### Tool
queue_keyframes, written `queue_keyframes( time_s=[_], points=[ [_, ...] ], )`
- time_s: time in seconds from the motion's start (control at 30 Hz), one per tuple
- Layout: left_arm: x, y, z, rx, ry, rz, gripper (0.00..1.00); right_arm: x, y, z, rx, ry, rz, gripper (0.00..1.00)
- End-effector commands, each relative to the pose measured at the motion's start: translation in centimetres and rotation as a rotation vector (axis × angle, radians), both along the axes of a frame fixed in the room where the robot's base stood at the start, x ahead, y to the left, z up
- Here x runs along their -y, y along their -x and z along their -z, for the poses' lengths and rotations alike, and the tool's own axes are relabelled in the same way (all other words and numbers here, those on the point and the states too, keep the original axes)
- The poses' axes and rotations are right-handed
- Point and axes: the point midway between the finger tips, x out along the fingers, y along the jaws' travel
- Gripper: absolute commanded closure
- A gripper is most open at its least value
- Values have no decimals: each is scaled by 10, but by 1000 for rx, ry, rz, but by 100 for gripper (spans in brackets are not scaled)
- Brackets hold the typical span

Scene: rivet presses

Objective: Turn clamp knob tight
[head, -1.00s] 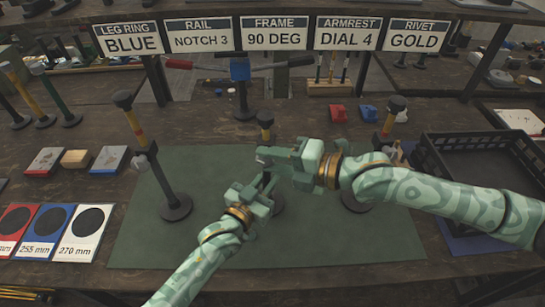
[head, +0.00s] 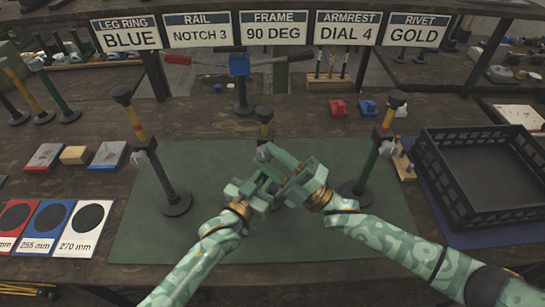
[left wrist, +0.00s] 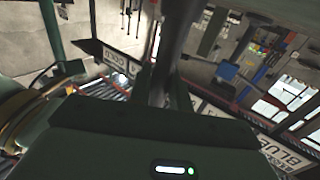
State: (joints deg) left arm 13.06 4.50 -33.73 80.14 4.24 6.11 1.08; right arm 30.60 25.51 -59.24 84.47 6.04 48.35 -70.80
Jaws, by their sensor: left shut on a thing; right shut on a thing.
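The middle post (head: 265,117) stands upright on the green mat, its top showing above my grippers. My left gripper (head: 262,184) is shut on this post, low down; in the left wrist view the dark post (left wrist: 178,45) runs between its fingers. My right gripper (head: 273,160) is shut at the middle post, just above and beside my left gripper. The clamp knob there is hidden by the right gripper's jaws. Similar grey knobs show on the left post (head: 167,177) and the right post (head: 374,165).
A black crate (head: 485,217) stands at the right, beside a wooden peg block (head: 402,162). Size cards (head: 83,240) lie at the left. A blue-headed stand with long handles (head: 239,66) is behind the middle post.

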Motion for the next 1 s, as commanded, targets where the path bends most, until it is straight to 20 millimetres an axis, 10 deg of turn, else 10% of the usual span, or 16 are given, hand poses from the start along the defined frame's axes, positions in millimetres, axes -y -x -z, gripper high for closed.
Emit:
queue_keyframes(
  time_s=[0.67,0.7,0.77,1.0],
  points=[
    [1,-1,-4,7,6,1,100,0,0,3,0,-57,1,90],
    [1,-1,-4,7,6,1,100,0,0,3,0,-56,1,62],
    [1,-1,-4,7,6,1,100,0,0,3,0,-57,1,45],
    [1,0,-2,4,3,1,100,0,0,2,1,-59,1,45]
  ],
)
